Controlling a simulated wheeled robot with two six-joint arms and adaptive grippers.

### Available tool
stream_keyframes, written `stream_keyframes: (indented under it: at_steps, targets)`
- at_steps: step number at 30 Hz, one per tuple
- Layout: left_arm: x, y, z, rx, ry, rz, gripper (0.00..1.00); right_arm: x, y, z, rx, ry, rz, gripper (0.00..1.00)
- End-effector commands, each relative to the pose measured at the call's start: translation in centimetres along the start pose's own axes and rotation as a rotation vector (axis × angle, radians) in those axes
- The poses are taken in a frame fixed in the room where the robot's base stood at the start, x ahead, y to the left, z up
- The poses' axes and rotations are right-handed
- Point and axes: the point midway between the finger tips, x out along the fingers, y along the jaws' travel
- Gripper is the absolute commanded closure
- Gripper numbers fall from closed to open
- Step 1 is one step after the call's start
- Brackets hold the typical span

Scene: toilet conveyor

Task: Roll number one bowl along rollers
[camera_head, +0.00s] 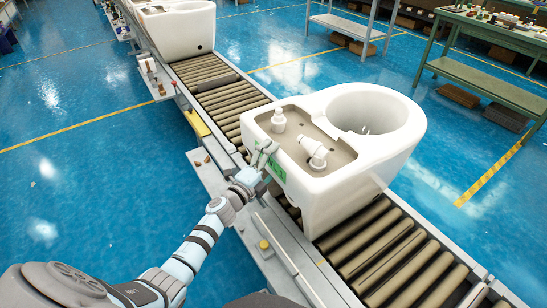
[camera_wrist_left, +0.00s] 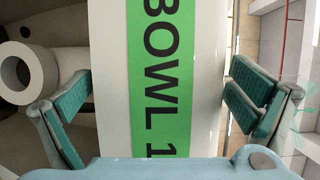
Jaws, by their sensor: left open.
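The number one bowl (camera_head: 340,185) is a white toilet sitting on the roller conveyor (camera_head: 375,245). Its green label, reading BOWL 1, faces my left arm in the head view (camera_head: 275,170) and fills the middle of the left wrist view (camera_wrist_left: 160,75). My left gripper (camera_head: 264,152) is at the bowl's near upper edge by the label. In the left wrist view its green-padded fingers (camera_wrist_left: 160,105) are open, one on each side of the white labelled wall. I cannot tell whether the pads touch it. My right gripper is not in view.
More bare rollers lie at the lower right. White fittings (camera_head: 313,152) stand in the recess on the bowl's top. A green workbench (camera_head: 490,75) stands at the right.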

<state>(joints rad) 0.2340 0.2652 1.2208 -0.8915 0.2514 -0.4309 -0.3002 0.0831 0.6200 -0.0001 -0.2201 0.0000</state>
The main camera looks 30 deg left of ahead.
Motion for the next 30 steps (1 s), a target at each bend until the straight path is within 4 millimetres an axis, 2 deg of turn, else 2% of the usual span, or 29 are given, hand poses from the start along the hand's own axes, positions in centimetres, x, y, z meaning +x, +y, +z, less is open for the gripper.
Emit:
stream_keyframes:
  at_steps: [3, 11, 22, 30]
  targets:
    - [0.87, 0.02, -0.03, 0.001, 0.001, -0.001, 0.0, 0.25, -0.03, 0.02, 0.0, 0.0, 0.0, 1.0]
    - [1.04, 0.0, -0.03, 0.001, 0.001, 0.0, 0.0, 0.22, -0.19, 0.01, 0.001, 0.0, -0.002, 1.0]
    - [1.0, 0.0, 0.02, 0.001, 0.0, 0.0, 0.58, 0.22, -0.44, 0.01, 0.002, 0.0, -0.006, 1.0]
    - [0.73, 0.02, -0.79, 0.001, 0.002, 0.001, 0.59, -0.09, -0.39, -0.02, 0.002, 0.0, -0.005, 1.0]
